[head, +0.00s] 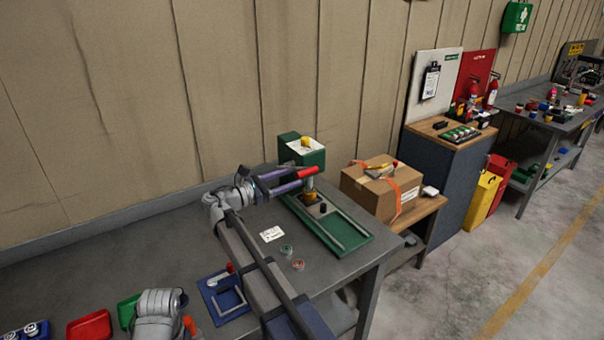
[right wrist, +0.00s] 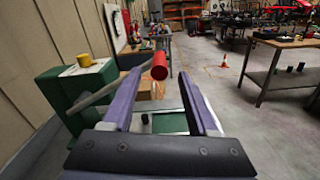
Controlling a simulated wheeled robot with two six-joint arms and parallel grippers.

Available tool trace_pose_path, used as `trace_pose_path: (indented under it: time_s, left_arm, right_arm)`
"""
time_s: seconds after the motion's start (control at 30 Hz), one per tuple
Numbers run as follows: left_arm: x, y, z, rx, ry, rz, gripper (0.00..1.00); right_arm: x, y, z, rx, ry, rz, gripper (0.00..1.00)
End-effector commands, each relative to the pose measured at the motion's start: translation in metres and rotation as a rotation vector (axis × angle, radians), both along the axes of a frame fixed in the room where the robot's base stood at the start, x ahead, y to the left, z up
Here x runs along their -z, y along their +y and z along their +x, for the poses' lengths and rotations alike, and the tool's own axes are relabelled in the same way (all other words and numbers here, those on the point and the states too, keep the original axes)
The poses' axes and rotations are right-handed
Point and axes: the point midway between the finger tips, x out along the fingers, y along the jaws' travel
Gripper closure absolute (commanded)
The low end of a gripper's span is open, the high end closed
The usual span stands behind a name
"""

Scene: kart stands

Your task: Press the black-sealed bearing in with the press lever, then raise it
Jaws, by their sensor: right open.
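The green bearing press (head: 290,146) stands at the back of the grey workbench, and its green body shows at left in the right wrist view (right wrist: 62,92). Its lever ends in a red handle (head: 308,172). My right gripper (head: 296,180) is open at the lever, its purple fingers pointing toward the press. In the right wrist view the red handle (right wrist: 159,66) shows between the fingertips; I cannot tell whether they touch it. A small black part (head: 323,208) is on the press base (head: 352,240) near the ram. The black-sealed bearing is not clearly identifiable. My left gripper is not in view.
Two small ring-like parts, one green (head: 286,250) and one red (head: 298,265), lie near a white label card (head: 272,234). A blue fixture (head: 217,308), a green tray (head: 128,310) and a red tray (head: 90,326) are at front left. A cardboard box (head: 375,196) stands right of the press.

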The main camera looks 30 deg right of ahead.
Motion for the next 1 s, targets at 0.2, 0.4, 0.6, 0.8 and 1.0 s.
trace_pose_path:
  time_s: [0.2, 0.4, 0.6, 0.8, 1.0]
  left_arm:
    - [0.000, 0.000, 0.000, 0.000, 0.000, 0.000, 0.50]
    - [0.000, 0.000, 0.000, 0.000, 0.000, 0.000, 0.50]
    - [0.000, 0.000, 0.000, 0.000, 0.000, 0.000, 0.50]
    - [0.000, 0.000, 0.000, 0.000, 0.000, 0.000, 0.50]
    - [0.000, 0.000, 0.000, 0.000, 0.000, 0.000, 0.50]
  right_arm:
    - [0.000, -0.035, 0.002, 0.002, -0.001, 0.001, 0.41]
    - [0.000, -0.055, 0.004, 0.001, -0.001, 0.002, 0.41]
    - [0.000, -0.060, 0.005, -0.001, -0.002, 0.002, 0.41]
    - [0.000, -0.060, 0.005, -0.001, -0.002, 0.002, 0.42]
    - [0.000, -0.060, 0.005, -0.001, -0.002, 0.002, 0.64]
